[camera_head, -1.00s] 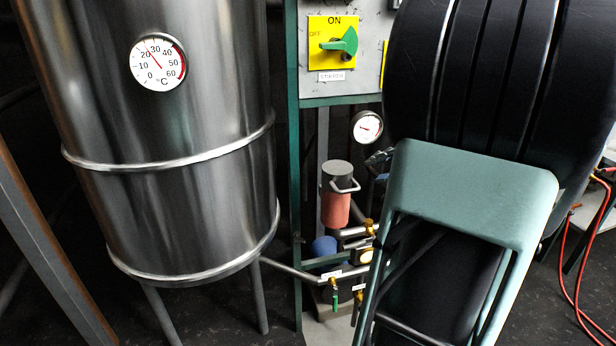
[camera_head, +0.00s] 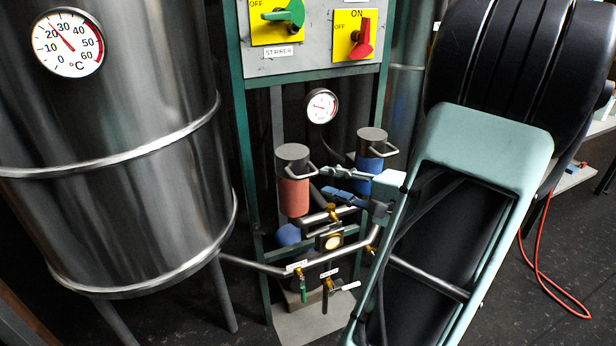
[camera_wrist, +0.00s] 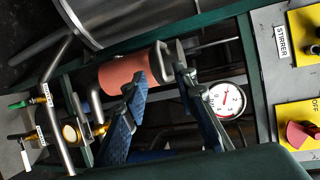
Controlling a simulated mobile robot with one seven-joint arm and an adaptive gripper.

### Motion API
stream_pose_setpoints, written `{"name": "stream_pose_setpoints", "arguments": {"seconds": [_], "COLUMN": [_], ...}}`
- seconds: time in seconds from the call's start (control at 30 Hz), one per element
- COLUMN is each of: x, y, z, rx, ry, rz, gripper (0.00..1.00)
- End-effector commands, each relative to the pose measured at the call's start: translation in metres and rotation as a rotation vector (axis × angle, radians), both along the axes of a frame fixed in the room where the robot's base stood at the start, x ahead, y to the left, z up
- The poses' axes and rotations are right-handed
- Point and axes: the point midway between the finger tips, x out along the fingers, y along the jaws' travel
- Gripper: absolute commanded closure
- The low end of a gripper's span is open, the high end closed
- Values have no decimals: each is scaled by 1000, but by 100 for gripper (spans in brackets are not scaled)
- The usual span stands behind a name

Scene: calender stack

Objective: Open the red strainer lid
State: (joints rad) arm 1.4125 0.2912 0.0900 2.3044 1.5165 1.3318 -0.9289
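The red strainer (camera_head: 293,196) is an upright red cylinder in the middle of the head view. Its grey lid (camera_head: 292,153) is on top, closed, with a bent bar handle (camera_head: 305,168) on the right side. My gripper (camera_head: 324,181) is open, its two fingers pointing left at the strainer from the right, near the handle. In the wrist view the red strainer (camera_wrist: 126,72) lies sideways, with the lid (camera_wrist: 161,56) at its right end. The open fingers of my gripper (camera_wrist: 160,74) are either side of the lid area; I cannot tell whether they touch anything.
A blue strainer (camera_head: 364,183) with a similar grey lid stands just right, behind my gripper. A gauge (camera_head: 322,106) is above. Pipes and valves (camera_head: 303,285) lie below. A steel tank (camera_head: 120,180) fills the left, and a green frame post (camera_head: 247,170) stands beside the strainer.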

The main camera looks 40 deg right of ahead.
Motion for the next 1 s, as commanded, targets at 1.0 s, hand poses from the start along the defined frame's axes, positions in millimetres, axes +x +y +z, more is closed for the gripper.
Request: {"name": "stream_pose_setpoints", "arguments": {"seconds": [1.0], "x": [74], "y": [12], "z": [-16], "rx": [0], "ry": [1], "rz": [0], "gripper": [96]}}
